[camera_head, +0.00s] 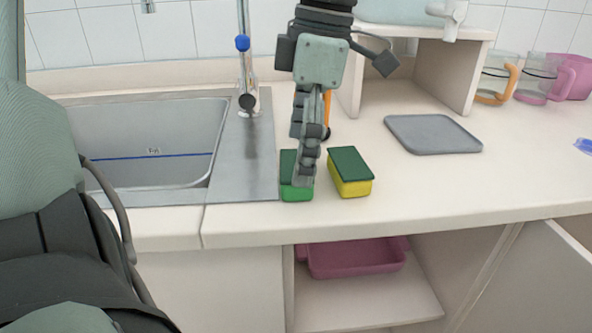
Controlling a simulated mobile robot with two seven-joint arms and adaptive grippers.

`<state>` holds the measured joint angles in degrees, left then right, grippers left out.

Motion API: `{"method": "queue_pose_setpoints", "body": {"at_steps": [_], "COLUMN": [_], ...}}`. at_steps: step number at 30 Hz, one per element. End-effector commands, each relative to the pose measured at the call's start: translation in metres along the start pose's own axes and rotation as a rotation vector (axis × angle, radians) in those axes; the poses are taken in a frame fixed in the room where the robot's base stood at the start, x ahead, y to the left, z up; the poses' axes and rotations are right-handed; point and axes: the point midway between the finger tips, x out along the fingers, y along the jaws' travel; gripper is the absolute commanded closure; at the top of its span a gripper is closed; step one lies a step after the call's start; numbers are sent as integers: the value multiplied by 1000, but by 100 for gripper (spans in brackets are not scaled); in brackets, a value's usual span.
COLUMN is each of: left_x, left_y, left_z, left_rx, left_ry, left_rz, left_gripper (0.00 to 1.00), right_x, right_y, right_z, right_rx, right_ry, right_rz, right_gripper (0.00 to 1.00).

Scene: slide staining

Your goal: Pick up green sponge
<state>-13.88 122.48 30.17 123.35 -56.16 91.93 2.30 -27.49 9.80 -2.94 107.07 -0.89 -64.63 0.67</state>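The green sponge (296,193), with a dark green top and a bright green body, lies on the counter just right of the sink. My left gripper (304,180) points down over it, and its near finger covers the sponge's right part. The gripper is seen nearly edge-on and the far fingertip is hidden, so I cannot tell whether it is open or shut on the sponge. A yellow sponge (352,187) with a dark green top lies a little to the right, apart from the gripper. My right gripper is not in view.
The metal sink (155,150) is at left, with a blue-tipped faucet (243,44) behind. A grey tray (433,134) lies at right. Mugs (497,78) stand at back right. A pink basin (355,258) sits on the shelf below.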

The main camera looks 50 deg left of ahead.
Motion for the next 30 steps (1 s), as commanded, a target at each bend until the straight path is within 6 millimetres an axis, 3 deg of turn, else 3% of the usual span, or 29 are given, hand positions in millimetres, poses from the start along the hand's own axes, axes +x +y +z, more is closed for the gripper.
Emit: {"method": "queue_pose_setpoints", "body": {"at_steps": [4, 12, 21, 30], "left_x": [16, 19, 18, 18], "left_y": [0, 0, 0, 0], "left_z": [0, 0, 0, 0], "left_rx": [-1, -2, -2, -2], "left_ry": [0, -1, -1, -1], "left_rz": [-2, 1, 1, 1], "left_gripper": [3, 4, 40, 41], "right_x": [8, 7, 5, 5], "right_y": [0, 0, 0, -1], "right_z": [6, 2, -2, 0], "right_rx": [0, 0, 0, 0], "right_ry": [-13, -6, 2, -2], "right_rz": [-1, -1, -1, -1], "right_gripper": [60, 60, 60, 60]}}
